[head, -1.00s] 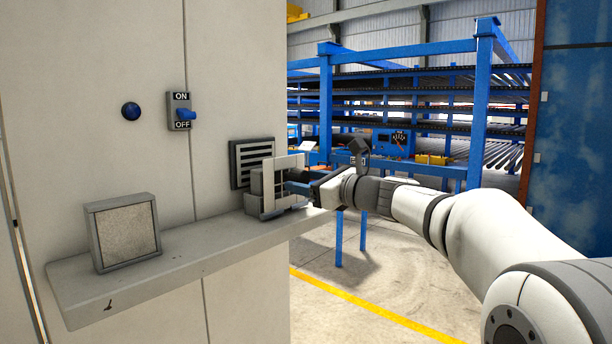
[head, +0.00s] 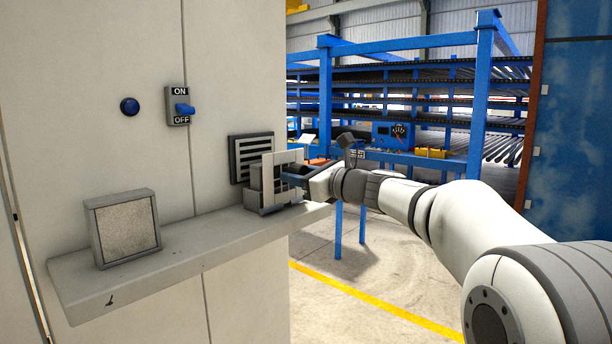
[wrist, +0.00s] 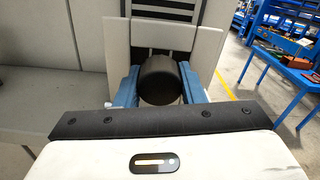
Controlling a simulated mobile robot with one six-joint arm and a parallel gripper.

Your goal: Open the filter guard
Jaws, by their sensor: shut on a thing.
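A pale, notched panel (head: 296,159), which looks like the filter guard, stands in front of a dark slatted vent (head: 247,150) on the cabinet wall. In the wrist view the pale panel (wrist: 205,55) shows on both sides of a round black knob (wrist: 160,80). My gripper (wrist: 160,92) has its two blue fingers on either side of this knob and is shut on it. In the head view my gripper (head: 291,180) is at the panel's right side, and the knob is hidden. I cannot tell how far the panel stands from the vent.
A grey-framed square filter (head: 127,228) stands on the left of the shelf (head: 190,262) below the vent. A blue button (head: 130,106) and an ON/OFF switch (head: 181,107) are on the cabinet wall. A blue rack (head: 480,100) stands behind my arm; open floor (head: 360,250) lies below.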

